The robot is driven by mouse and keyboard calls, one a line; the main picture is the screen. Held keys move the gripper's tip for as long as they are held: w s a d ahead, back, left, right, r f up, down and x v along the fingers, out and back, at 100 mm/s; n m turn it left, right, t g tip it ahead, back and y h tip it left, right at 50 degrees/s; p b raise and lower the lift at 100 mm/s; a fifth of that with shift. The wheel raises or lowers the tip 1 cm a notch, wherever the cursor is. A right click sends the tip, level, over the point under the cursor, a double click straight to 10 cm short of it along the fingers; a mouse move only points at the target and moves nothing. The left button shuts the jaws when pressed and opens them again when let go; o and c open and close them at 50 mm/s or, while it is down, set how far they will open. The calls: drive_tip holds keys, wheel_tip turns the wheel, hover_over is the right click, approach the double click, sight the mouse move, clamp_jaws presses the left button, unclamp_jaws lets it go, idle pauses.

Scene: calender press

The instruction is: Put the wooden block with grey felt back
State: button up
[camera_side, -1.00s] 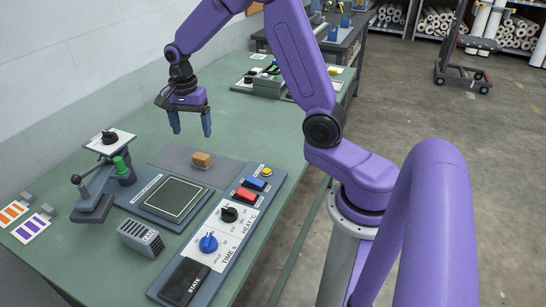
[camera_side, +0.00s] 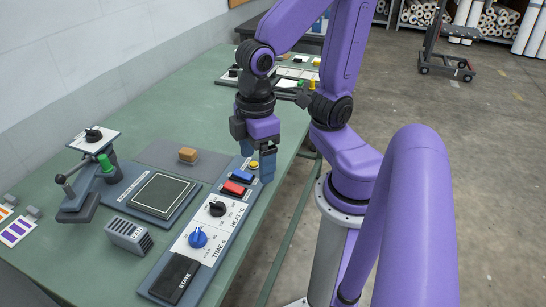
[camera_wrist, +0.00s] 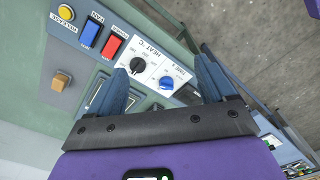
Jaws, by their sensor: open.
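The wooden block (camera_side: 188,155) is a small tan block resting on a flat grey mat (camera_side: 211,166) behind the press plate. I cannot make out its felt. It also shows at the left in the wrist view (camera_wrist: 61,81). My gripper (camera_side: 257,162) is open and empty, to the right of the block, over or beside the far end of the control panel. In the wrist view my gripper's fingers (camera_wrist: 163,68) are spread apart, with the block outside them to the left.
The control panel (camera_side: 213,227) carries red and blue buttons, a yellow button (camera_side: 254,165) and dials. The square press plate (camera_side: 160,194), lever press with green knob (camera_side: 105,162) and grey slotted block (camera_side: 129,235) stand to the left. Green bench beyond the mat is clear.

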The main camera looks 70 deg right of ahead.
drive_tip(key=shift+s+d+n, duration=0.25)
drive_tip(key=shift+s+n, duration=0.45)
drive_tip(key=shift+s, duration=0.1)
drive_tip(key=shift+s+d+n, duration=0.2)
drive_tip(key=shift+s+n, duration=0.5)
drive_tip(key=shift+s, duration=0.1)
